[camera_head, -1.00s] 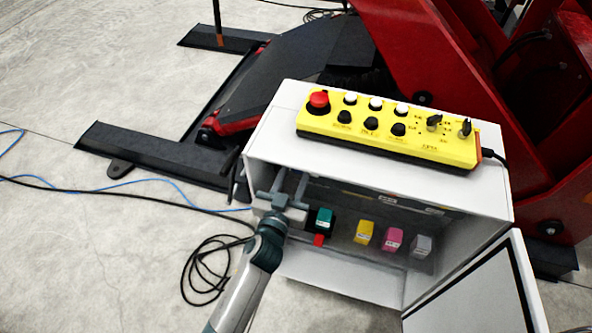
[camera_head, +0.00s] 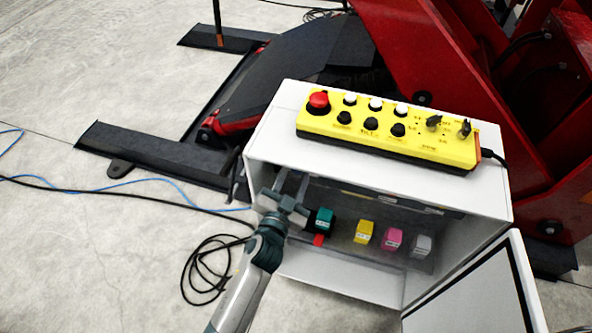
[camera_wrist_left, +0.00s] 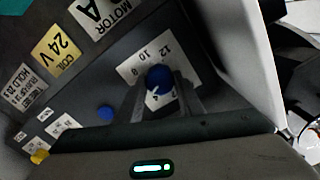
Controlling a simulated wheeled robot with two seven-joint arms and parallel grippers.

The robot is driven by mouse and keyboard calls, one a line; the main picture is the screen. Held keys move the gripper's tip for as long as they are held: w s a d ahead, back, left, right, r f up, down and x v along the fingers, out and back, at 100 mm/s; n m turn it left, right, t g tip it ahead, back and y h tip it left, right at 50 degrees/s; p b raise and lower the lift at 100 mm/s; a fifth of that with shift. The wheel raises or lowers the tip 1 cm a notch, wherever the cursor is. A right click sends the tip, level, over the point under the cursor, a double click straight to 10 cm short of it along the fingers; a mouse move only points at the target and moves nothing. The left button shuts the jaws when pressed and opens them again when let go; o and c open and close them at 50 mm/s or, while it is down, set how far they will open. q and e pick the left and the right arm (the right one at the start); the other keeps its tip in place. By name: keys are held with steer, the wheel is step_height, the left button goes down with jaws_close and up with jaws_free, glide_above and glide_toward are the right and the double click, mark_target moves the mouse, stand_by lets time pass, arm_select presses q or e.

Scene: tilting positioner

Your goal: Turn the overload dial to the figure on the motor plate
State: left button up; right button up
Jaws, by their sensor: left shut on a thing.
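The blue overload dial (camera_wrist_left: 158,77) sits on a white scale plate (camera_wrist_left: 134,70) with figures such as 8, 10 and 12, seen upside down in the left wrist view. My left gripper (camera_wrist_left: 170,92) is shut on the dial, a finger on either side. A white pointer mark shows on the dial, but fingers and plate partly hide the lower figures. A white plate reading MOTOR and A (camera_wrist_left: 97,17) is cut by the top edge; its figure is out of view. In the head view my left gripper (camera_head: 292,184) reaches into the grey cabinet (camera_head: 345,281), where the dial is hidden.
A yellow COIL 24 V label (camera_wrist_left: 62,50) and a small blue button (camera_wrist_left: 106,113) are near the dial. Green (camera_head: 324,221), yellow (camera_head: 364,233), pink (camera_head: 392,240) and grey blocks (camera_head: 421,245) stand inside the cabinet. A yellow control box (camera_head: 390,140) lies on top. The cabinet door (camera_head: 475,290) hangs open.

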arm_select(q)
steer(key=m, duration=0.3)
steer(key=shift+d, duration=0.1)
steer(key=m, duration=0.9)
steer(key=shift+m, duration=0.4)
arm_select(e)
steer(key=shift+s+d, duration=0.25)
steer(key=shift+s, duration=0.3)
arm_select(q)
steer(key=o, duration=1.1)
steer(key=shift+c, duration=0.2)
steer(key=shift+s+f, duration=0.1)
steer(key=shift+s, duration=0.05)
